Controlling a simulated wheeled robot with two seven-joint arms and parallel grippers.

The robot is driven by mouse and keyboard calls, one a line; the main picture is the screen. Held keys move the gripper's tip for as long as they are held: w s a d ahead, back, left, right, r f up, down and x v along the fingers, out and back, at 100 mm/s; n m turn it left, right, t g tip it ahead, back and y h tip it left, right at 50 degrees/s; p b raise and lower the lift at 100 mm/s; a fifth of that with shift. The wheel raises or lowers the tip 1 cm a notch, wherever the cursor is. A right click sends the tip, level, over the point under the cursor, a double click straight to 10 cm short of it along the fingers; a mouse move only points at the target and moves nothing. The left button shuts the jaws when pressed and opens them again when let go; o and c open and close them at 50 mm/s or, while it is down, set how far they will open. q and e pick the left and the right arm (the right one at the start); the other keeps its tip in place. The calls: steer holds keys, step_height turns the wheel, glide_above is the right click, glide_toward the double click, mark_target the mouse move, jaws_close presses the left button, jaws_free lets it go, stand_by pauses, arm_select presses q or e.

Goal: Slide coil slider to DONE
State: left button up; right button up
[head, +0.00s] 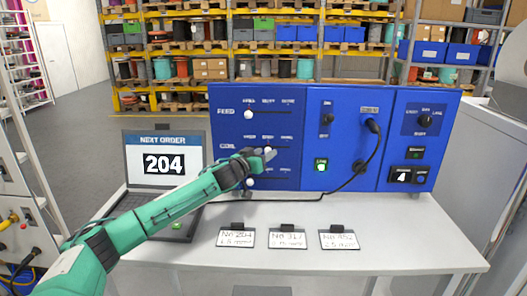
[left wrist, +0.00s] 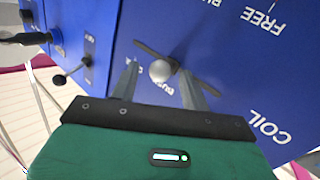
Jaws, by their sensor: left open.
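The blue panel (head: 350,175) stands at the back of the white table. Its COIL row (left wrist: 268,130) has a dark slot and a pale round slider knob (left wrist: 163,69), seen in the left wrist view around the middle of the slot. My left gripper (left wrist: 160,88) is open, with one finger on each side of the knob. I cannot tell whether either finger touches it. In the head view my left gripper (head: 268,154) reaches the COIL row and hides part of it. The lettering by the knob is partly hidden. My right gripper is not in view.
The FEED slider knob (head: 248,114) sits above, and another knob (head: 250,183) sits below. A black cable (head: 372,150) hangs from the panel's right half. A laptop (head: 163,160) stands left, under my arm. Label cards (head: 288,238) lie along the table front.

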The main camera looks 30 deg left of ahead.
arm_select(q)
steer(key=shift+w, duration=0.1)
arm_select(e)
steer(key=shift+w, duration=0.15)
arm_select(q)
steer(key=c, duration=0.9)
jaws_close()
steer(key=w+d, duration=0.3)
steer(key=d, duration=0.2)
steer(key=shift+w+d, duration=0.2)
steer(key=shift+d, duration=0.1)
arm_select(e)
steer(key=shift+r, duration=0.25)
arm_select(q)
steer(key=shift+r, duration=0.1)
